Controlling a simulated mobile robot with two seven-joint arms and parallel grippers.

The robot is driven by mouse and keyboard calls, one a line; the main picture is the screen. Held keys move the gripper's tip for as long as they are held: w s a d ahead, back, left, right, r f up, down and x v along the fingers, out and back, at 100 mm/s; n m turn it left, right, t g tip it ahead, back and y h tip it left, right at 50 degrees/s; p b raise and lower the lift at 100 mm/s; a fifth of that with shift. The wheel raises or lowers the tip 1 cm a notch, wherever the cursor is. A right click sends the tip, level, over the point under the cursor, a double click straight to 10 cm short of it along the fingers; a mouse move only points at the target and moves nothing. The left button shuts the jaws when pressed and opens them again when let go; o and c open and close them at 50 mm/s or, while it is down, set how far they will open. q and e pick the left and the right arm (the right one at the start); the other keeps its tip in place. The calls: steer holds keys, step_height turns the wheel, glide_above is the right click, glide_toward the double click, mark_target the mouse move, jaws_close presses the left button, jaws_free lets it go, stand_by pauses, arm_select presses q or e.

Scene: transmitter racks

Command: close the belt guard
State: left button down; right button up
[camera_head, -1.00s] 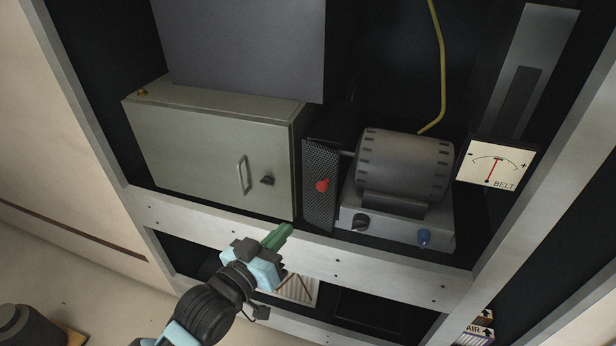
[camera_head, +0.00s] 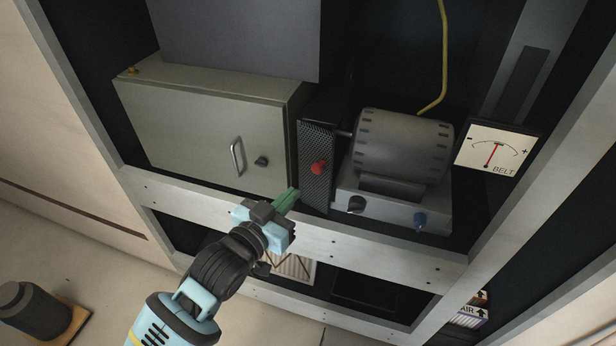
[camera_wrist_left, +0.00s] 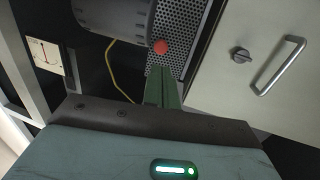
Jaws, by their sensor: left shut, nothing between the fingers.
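The belt guard (camera_head: 316,186) is a dark perforated panel with a red knob (camera_head: 318,167), between the grey-green cabinet and the motor. I cannot tell from the head view how far it stands open. My left gripper (camera_head: 287,198) has green fingers, shut and empty, just below and left of the guard's lower part, in front of the shelf edge. In the left wrist view the fingers (camera_wrist_left: 162,90) point at the perforated panel (camera_wrist_left: 172,60), with the red knob (camera_wrist_left: 160,46) just past the tips. They look apart from the knob. My right gripper is not in view.
The cabinet (camera_head: 205,130) with a handle stands left of the guard. The motor (camera_head: 402,150) on its grey base with a black and a blue knob stands right. A BELT gauge (camera_head: 497,149) hangs at far right. A white frame rail (camera_head: 340,245) crosses below.

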mark_target(315, 171)
arm_select(q)
steer(key=x, duration=0.7)
steer(key=shift+w+d, duration=0.15)
steer(key=shift+w, duration=0.05)
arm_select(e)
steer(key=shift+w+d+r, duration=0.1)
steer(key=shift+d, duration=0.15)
arm_select(q)
steer(key=shift+w+f, duration=0.1)
steer(key=shift+w, duration=0.05)
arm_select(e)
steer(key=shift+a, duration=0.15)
